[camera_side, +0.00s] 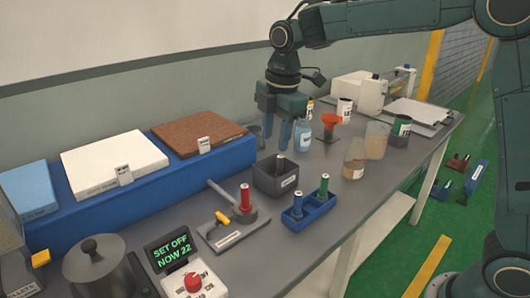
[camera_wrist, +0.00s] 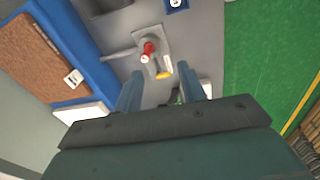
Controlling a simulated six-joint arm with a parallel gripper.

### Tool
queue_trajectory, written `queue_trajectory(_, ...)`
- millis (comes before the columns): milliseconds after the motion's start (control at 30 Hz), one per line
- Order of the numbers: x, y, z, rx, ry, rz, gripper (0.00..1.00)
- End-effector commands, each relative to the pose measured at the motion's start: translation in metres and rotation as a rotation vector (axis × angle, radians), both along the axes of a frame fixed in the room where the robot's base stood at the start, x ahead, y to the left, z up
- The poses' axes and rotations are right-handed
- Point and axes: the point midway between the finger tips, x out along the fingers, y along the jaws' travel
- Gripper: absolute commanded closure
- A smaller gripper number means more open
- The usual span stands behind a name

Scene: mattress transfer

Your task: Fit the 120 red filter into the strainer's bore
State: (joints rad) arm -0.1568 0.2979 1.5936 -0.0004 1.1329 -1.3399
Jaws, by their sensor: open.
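A red cylinder with a pale label, the red filter (camera_side: 245,197), stands upright at the round grey body of the strainer (camera_side: 240,212). How deep it sits in the bore I cannot tell, and its number is too small to read. The strainer has a grey handle and a yellow-tipped lever on a flat plate. In the wrist view the red filter (camera_wrist: 148,50) shows beyond my fingers, beside the yellow tip. My gripper (camera_side: 277,145) is open and empty, raised over the bench, behind and right of the strainer. Its two fingers (camera_wrist: 160,90) point down, apart from the filter.
A dark grey box (camera_side: 262,185) and a blue tray (camera_side: 297,222) with a green cylinder stand right of the strainer. A blue bottle (camera_side: 303,137) and red funnel (camera_side: 331,121) are close to my gripper. A sign (camera_side: 170,249), red button (camera_side: 193,281) and pot (camera_side: 93,265) are in front.

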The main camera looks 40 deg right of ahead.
Motion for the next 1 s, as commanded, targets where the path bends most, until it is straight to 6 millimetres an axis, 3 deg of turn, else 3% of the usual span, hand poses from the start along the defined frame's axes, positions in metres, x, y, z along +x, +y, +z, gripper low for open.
queue_trajectory(200, -0.049, -0.020, 0.030, 0.044, -0.064, -0.254, 0.60)
queue_trajectory(500, -0.119, -0.042, 0.050, 0.125, -0.139, -0.602, 0.60)
queue_trajectory(767, -0.180, -0.056, 0.051, 0.215, -0.201, -0.898, 0.60)
queue_trajectory(1000, -0.233, -0.066, 0.038, 0.315, -0.249, -1.165, 0.60)
